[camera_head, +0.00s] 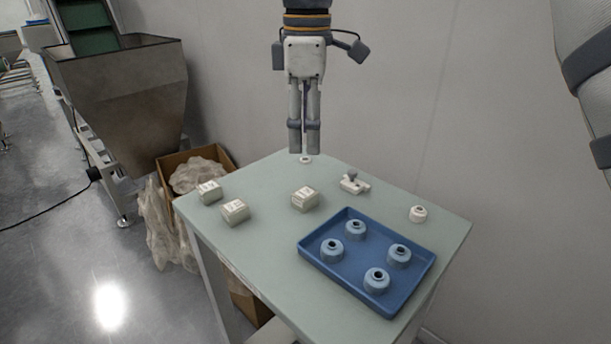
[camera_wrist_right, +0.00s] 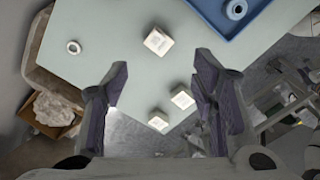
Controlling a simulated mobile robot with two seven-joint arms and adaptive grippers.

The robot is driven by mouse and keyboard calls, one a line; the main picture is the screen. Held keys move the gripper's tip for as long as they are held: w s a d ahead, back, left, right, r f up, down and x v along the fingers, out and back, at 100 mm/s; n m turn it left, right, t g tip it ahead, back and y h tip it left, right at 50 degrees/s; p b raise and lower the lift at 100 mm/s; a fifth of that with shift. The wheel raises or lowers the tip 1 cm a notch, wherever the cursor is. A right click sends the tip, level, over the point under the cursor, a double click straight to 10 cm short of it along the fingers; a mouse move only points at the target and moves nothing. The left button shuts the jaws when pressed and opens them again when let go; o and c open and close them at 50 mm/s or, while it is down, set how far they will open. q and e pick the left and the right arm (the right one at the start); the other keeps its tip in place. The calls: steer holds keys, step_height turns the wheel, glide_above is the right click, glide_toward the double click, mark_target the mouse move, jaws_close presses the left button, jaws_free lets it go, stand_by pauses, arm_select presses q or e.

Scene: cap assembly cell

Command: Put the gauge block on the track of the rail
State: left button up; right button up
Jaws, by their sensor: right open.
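No part in these views is clearly recognisable as the gauge block or the rail. Three small pale blocks with marks on top stand on the table: one near the middle (camera_head: 305,198), one left of it (camera_head: 234,211) and one at the left corner (camera_head: 208,192). A small white fitting with a grey knob (camera_head: 353,183) lies right of the middle block; I cannot tell whether it is the rail. My right gripper (camera_head: 304,150) points down over the table's far edge, open and empty. In the right wrist view its open fingers (camera_wrist_right: 160,82) frame several table blocks (camera_wrist_right: 158,41). My left gripper is not in view.
A blue tray (camera_head: 312,259) with several grey-blue caps is on the front right of the table (camera_head: 265,240). A white cap (camera_head: 418,213) sits near the right edge, a white ring (camera_head: 305,160) near the far corner. A carton (camera_head: 220,153) and metal hopper (camera_head: 125,95) stand left.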

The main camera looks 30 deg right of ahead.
mark_target(305, 192)
steer(key=f+n, duration=0.5)
steer(key=f, duration=0.1)
steer(key=f+n, duration=0.5)
steer(key=f, duration=0.1)
steer(key=shift+w, duration=0.2)
steer(key=shift+r, duration=0.1)
jaws_close()
